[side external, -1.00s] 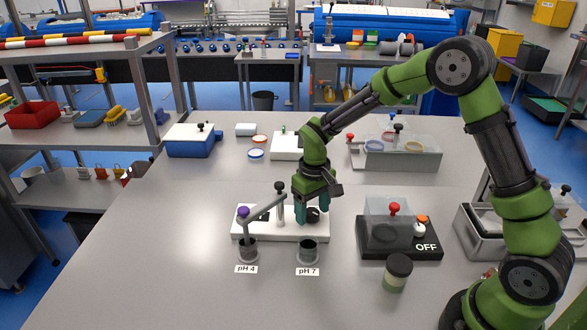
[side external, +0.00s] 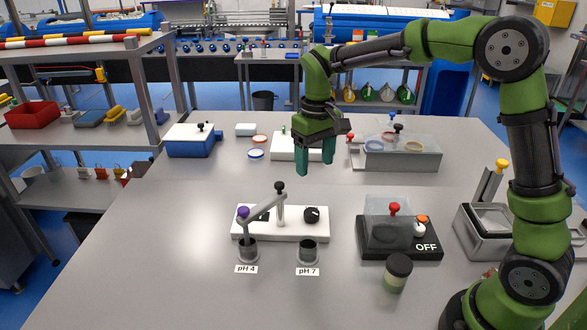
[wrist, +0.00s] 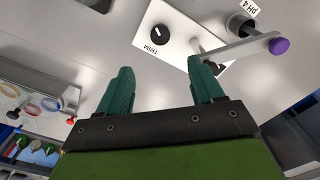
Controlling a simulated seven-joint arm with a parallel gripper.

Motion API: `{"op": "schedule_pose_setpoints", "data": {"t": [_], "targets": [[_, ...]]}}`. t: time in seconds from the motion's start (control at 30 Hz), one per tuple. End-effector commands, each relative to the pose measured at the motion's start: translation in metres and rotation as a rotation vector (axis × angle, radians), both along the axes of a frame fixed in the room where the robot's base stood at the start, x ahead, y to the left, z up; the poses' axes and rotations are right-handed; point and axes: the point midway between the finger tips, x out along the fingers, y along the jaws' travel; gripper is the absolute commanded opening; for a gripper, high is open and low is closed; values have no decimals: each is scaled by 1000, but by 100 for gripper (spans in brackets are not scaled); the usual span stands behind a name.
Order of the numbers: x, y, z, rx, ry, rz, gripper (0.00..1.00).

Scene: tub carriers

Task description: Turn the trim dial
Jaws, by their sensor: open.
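The trim dial (side external: 312,214) is a round black knob on the right part of a white base plate (side external: 292,236) on the table. In the wrist view the dial (wrist: 160,34) shows a white pointer line and the label TRIM beside it. My gripper (side external: 316,170) is open and empty, raised well above and behind the plate, apart from the dial. In the wrist view its two green fingers (wrist: 160,82) are spread apart with nothing between them.
A post with a swing arm and purple knob (side external: 243,212) stands on the plate left of the dial. Cups labelled pH 4 (side external: 247,255) and pH 7 (side external: 307,255) sit in front. A black box with a clear cover (side external: 388,210) and a lidded jar (side external: 397,272) are to the right.

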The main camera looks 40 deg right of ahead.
Motion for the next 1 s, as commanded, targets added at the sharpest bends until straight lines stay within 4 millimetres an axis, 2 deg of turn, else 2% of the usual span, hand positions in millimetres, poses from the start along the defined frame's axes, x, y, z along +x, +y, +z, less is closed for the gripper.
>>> {"op": "schedule_pose_setpoints", "data": {"t": [0.1, 0.23, 0.67, 0.77, 0.87, 1.0], "targets": [[1, 0, 16, 0, -3, 1, 67], [0, 0, 24, -1, -1, 1, 67], [3, 0, 24, 0, -16, -10, 67], [-7, 2, 12, 15, -21, -29, 67], [-28, 5, 18, 40, -73, -59, 67], [-66, 7, 32, 84, -173, -113, 67]]}}
